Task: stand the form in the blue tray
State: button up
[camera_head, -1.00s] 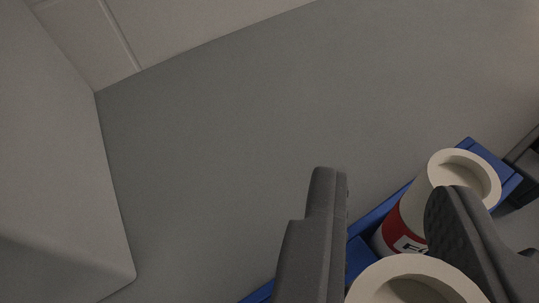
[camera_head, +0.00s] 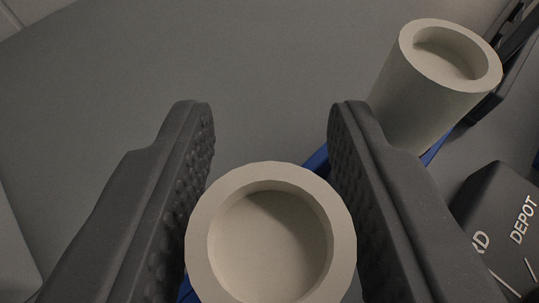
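My gripper (camera_head: 271,125) is open, with one dark finger on each side of a cream cylinder (camera_head: 203,245) that has a round hollow in its top. The cylinder lies between the fingers, close to both; a narrow gap shows at the left finger, and contact at the right cannot be told. A second cream cylinder (camera_head: 408,95) stands just right of the right finger. Parts of the blue tray (camera_head: 317,160) show behind and beneath the cylinders; most of it is hidden. Which cylinder is the form cannot be told, as no label shows.
A dark block (camera_head: 500,215) with white lettering, including "DEPOT", sits at the right. Dark fittings (camera_head: 500,75) stand at the upper right. The grey surface (camera_head: 250,60) beyond the fingers is bare. A pale edge shows at the lower left.

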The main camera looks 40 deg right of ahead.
jog(key=p+v, duration=0.1)
jog(key=v, duration=1.1)
jog(key=shift+p, duration=0.3)
jog(key=shift+r, duration=0.1)
jog(key=w+a+r+n+t+y, duration=0.1)
jog(key=w+a+r+t+y, duration=0.15)
jog(key=r, duration=0.45)
jog(key=w+a+r+t+y, duration=0.1)
jog(key=w+a+r+t, duration=0.15)
jog(key=r, duration=0.45)
jog(key=s+a+r+n+t+y, duration=0.1)
jog(key=a+r+n+y, duration=0.2)
jog(key=r, duration=0.6)
jog(key=s+a+r+n+t+y, duration=0.1)
jog(key=a+r+y, duration=0.3)
jog(key=r, duration=0.5)
jog(key=s+r+n+g+h, duration=0.1)
jog(key=s+r+n, duration=0.2)
jog(key=s+r, duration=1.2)
jog(key=shift+s+a+n, duration=0.3)
jog(key=shift+s, duration=0.7)
jog(key=shift+r, duration=0.1)
